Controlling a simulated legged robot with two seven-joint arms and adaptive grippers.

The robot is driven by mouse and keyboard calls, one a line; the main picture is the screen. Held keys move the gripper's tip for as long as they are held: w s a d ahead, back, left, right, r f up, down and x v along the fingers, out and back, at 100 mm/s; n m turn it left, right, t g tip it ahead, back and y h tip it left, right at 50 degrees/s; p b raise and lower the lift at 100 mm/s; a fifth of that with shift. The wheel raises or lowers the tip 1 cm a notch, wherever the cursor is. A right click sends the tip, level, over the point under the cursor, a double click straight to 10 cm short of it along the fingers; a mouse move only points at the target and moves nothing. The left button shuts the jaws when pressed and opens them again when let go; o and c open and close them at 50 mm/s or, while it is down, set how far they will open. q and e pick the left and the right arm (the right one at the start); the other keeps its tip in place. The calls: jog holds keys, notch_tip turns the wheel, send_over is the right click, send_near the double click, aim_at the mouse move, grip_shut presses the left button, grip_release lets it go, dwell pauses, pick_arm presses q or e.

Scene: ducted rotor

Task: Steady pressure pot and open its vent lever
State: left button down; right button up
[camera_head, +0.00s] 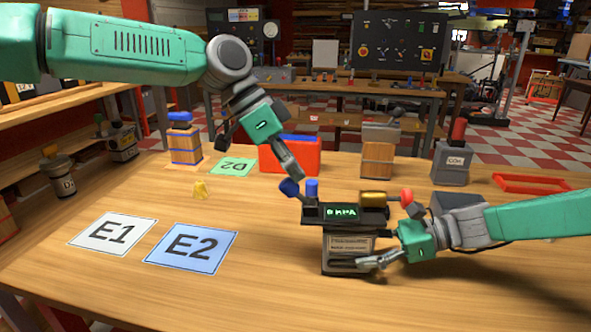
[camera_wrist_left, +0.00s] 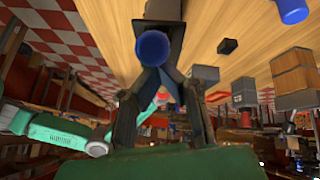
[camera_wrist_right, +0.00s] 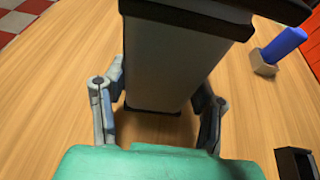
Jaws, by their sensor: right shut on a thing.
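The pressure pot (camera_head: 348,254) is a grey box with a black top and a green KPA display, upright near the table's middle. Its body also shows in the right wrist view (camera_wrist_right: 180,60). My right gripper (camera_head: 375,257) is shut on the pot's lower body, a finger on either side in the right wrist view (camera_wrist_right: 158,110). A blue knob (camera_head: 289,187), apparently the vent lever's end, sits at the pot's left top edge. My left gripper (camera_head: 298,190) points down beside the knob, its fingertips together. In the left wrist view the knob (camera_wrist_left: 152,48) overlaps the fingertips, so contact is unclear.
A red bin (camera_head: 290,155), wooden block (camera_head: 378,160) and grey canister (camera_head: 452,160) stand farther back. The front table is clear.

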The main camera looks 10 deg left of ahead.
pick_arm(q)
jog(key=shift+f, duration=0.15)
pick_arm(e)
jog(key=shift+d+f, duration=0.1)
jog(key=shift+f, duration=0.1)
pick_arm(q)
jog(key=shift+w+d+r, duration=0.1)
jog(key=shift+d+r, duration=0.1)
jog(key=shift+d, duration=0.55)
jog(key=shift+w+d+r, duration=0.2)
jog(key=shift+d+r, duration=0.1)
jog(key=shift+r, duration=0.05)
jog(key=w+a+r, duration=0.1)
jog(key=a+r, duration=0.2)
jog(key=r, duration=0.7)
jog(key=shift+a+r, duration=0.2)
jog(key=shift+a, duration=0.05)
jog(key=shift+w, duration=0.1)
pick_arm(e)
jog(key=o, duration=1.2)
jog(key=shift+r, duration=0.1)
jog(key=shift+c, duration=0.2)
